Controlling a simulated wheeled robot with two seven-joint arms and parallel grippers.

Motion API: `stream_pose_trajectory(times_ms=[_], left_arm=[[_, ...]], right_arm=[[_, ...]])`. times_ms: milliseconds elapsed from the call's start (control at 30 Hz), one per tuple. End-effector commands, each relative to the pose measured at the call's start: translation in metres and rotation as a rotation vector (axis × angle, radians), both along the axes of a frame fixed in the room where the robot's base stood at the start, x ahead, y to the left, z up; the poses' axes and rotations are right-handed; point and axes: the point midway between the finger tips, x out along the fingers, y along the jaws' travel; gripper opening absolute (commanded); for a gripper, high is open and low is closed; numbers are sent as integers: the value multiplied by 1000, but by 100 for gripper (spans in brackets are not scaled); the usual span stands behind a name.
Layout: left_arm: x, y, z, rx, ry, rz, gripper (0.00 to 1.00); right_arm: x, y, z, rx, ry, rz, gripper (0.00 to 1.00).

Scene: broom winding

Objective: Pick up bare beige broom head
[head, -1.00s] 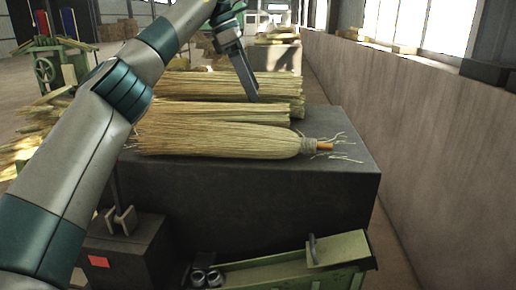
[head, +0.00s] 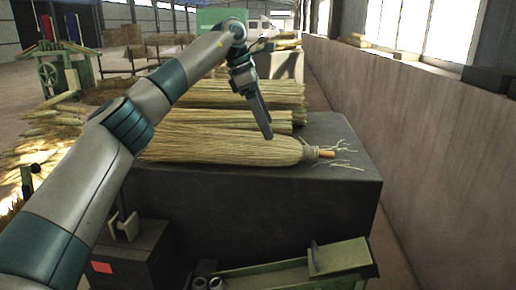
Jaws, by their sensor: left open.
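Several beige broom heads lie side by side on a dark block-like table (head: 345,190). The nearest broom head (head: 215,146) lies with its bristles to the left and its bound neck, with a short orange stub, to the right. A second broom head (head: 225,117) lies just behind it, and more bristle bundles (head: 285,93) lie at the back. My left gripper (head: 267,134) points down over the nearest broom head, near its neck end. It is open and holds nothing. I cannot tell how far its tips are above the bristles. My right gripper is not in view.
A green machine tray (head: 300,272) stands in front of the table, beside a dark box with a red patch (head: 102,267). A long wall (head: 420,140) runs along the right. Loose straw (head: 40,150) lies at the left. The table's right end is clear.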

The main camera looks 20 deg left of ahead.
Motion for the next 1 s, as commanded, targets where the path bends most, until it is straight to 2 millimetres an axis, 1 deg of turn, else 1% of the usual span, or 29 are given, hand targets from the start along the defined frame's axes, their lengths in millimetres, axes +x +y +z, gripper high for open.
stream_pose_trajectory(times_ms=[33,100,200,300,767,867,1000], left_arm=[[1,-3,-7,1,3,-2,82],[2,-7,-17,1,2,-2,82],[4,-11,-28,1,1,0,82],[5,-14,-35,2,1,-1,82],[5,-15,-39,1,0,0,82],[4,-16,-45,1,2,1,82],[1,-21,-60,1,3,-2,82]], right_arm=[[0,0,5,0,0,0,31],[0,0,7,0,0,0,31],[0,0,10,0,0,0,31],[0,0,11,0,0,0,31],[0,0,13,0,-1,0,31],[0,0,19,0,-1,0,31],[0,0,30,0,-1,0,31]])
